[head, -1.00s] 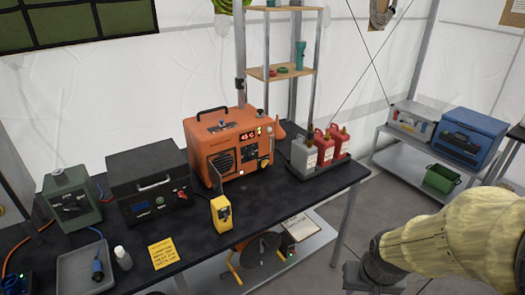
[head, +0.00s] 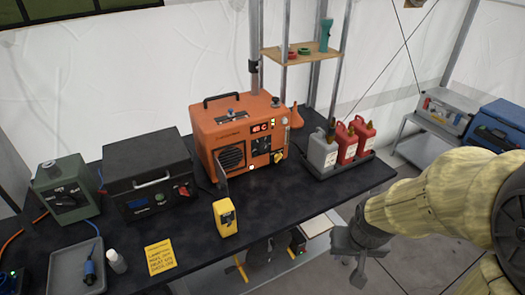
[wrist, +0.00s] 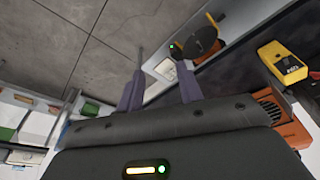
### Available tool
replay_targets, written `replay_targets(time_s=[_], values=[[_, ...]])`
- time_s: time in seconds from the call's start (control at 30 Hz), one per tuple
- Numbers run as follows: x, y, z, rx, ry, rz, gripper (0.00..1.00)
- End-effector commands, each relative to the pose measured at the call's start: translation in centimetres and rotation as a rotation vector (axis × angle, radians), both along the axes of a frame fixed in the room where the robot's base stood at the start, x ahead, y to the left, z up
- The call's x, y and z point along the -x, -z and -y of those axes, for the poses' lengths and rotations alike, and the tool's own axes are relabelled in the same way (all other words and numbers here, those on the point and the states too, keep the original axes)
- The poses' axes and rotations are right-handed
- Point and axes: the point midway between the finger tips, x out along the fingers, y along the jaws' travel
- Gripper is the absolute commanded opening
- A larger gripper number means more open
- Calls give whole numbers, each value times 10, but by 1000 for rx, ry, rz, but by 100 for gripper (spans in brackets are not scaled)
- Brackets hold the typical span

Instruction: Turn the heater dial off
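My gripper (head: 358,265) is off the table's front right edge, well apart from the heater. In the wrist view my gripper (wrist: 160,75) has its fingers apart with nothing between them. Part of the heater (wrist: 272,108) shows behind my gripper there.
A yellow meter (head: 225,217) stands in front of the heater. A black case (head: 148,175) with a red knob and a green box (head: 64,190) stand left. Red and grey canisters (head: 347,145) stand in a tray at right. The table's front right corner is clear.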

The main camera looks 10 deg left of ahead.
Motion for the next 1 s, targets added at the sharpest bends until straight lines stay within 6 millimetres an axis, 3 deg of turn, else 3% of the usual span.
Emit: replay_targets(time_s=[0.13, 0.23, 0.37, 0.47, 0.67, 0.8, 1.0], values=[[0, 0, 0, 0, 0, 0, 38], [-3, 2, 0, 2, -5, 7, 58], [-28, 13, -1, 17, -44, 58, 59], [-67, 29, -6, 31, -110, 146, 59], [-169, 70, -36, 8, -297, 412, 59], [-231, 94, -70, -64, -414, 622, 59], [-297, 115, -119, -225, -510, 947, 59]])
